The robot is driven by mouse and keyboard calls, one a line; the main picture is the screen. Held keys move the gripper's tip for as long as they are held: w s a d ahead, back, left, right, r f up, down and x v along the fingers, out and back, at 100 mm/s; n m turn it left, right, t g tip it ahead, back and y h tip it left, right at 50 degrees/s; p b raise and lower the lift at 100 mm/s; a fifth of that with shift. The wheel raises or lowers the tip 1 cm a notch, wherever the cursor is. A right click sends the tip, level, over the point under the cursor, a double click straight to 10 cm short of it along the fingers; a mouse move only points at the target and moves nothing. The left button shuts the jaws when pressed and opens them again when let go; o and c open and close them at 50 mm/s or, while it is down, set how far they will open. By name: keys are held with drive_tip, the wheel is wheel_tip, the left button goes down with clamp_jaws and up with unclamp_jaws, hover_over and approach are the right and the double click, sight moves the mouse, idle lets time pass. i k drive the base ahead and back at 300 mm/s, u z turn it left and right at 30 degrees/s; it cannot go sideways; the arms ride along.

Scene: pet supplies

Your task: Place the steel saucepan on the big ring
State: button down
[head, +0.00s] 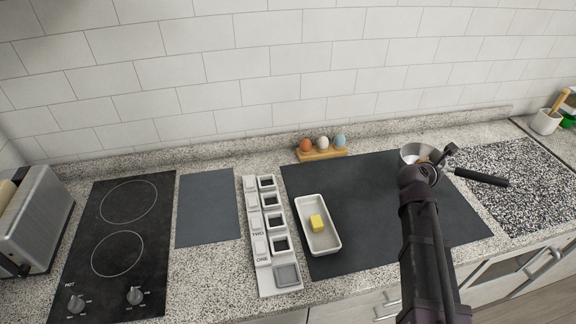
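The steel saucepan (408,150) is on the right part of the dark mat, partly hidden by my arm. Its black handle (482,177) points right. My gripper (448,153) is at the saucepan's right side, near where the handle begins. Its fingers are too small and covered to show whether they are open or shut, or whether they touch the pan. The black hob (78,250) is at the left with two outlined rings. The back ring (128,202) looks larger than the front ring (117,254). Both rings are bare.
A white dish (304,212) with butter (317,223), a labelled white rack (262,245) and a grey mat (207,208) lie between saucepan and hob. Eggs in a wooden holder (322,154) stand behind. A toaster (38,220) is left of the hob.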

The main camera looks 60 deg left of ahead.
sight(154, 197)
drive_tip(key=k, duration=0.7)
drive_tip(key=u, duration=2)
drive_tip(key=i, duration=0.25)
drive_tip(key=z, duration=0.15)
